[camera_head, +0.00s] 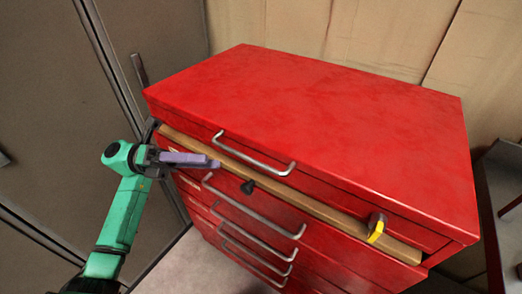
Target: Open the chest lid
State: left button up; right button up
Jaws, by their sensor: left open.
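The red tool chest (330,215) stands in the middle, with its flat red lid (320,120) on top. The lid looks down. A silver bar handle (253,158) runs along the lid's front edge. My left gripper (212,163) with purple fingers is at the chest's front left, its tips pointing right toward the left end of that handle. It is open, holds nothing, and looks apart from the handle, though the depth between them is hard to judge. My right gripper is out of view.
Several drawers with silver handles (254,216) sit below a wooden strip (310,203) on the front. A black knob (248,187) and a yellow-and-dark piece (376,228) stick out there. Grey cabinet doors (45,110) stand left, a tan wall (370,35) behind.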

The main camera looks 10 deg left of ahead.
aim_at(256, 160)
pick_arm(q)
jog(key=p+x, duration=0.3)
jog(key=x, duration=0.7)
jog(key=shift+w+d+r, duration=0.1)
jog(key=shift+w+d, duration=0.05)
jog(key=shift+d, duration=0.4)
jog(key=shift+c, duration=0.4)
grip_shut()
